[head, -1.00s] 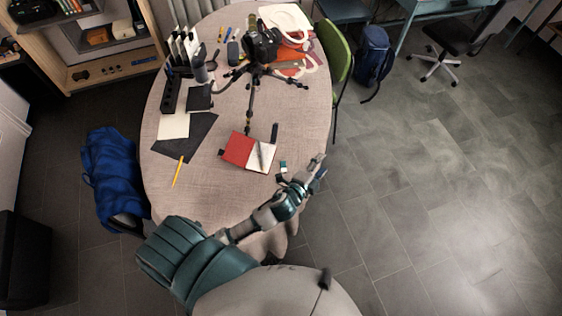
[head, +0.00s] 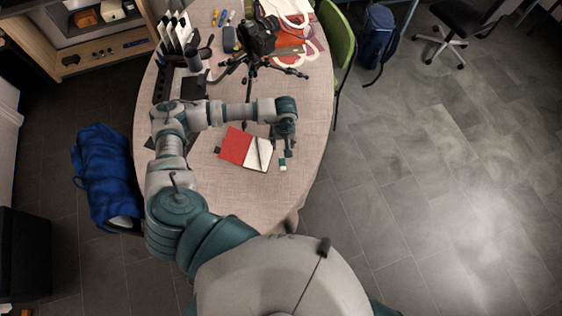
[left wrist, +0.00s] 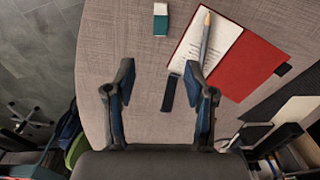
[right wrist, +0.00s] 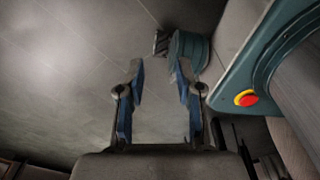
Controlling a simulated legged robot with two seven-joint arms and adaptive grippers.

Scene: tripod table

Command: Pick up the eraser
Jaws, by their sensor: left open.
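The eraser (head: 283,164), a small white and teal block, lies on the table near its right edge, beside the open notebook. In the left wrist view the eraser (left wrist: 160,19) is at the top, beyond the fingertips. My left gripper (head: 286,149) points down near the eraser, on its far side in the head view. Its fingers (left wrist: 158,72) are spread, with only tablecloth and part of a black strip between them. My right gripper (right wrist: 159,70) is open and empty above the floor in its wrist view; it is not visible in the head view.
The red notebook (head: 236,146) with a pen on its white page lies left of the eraser. A tripod with a camera (head: 258,38) stands farther back. A black organizer (head: 160,85) is at the left. A green chair (head: 340,45) borders the right edge.

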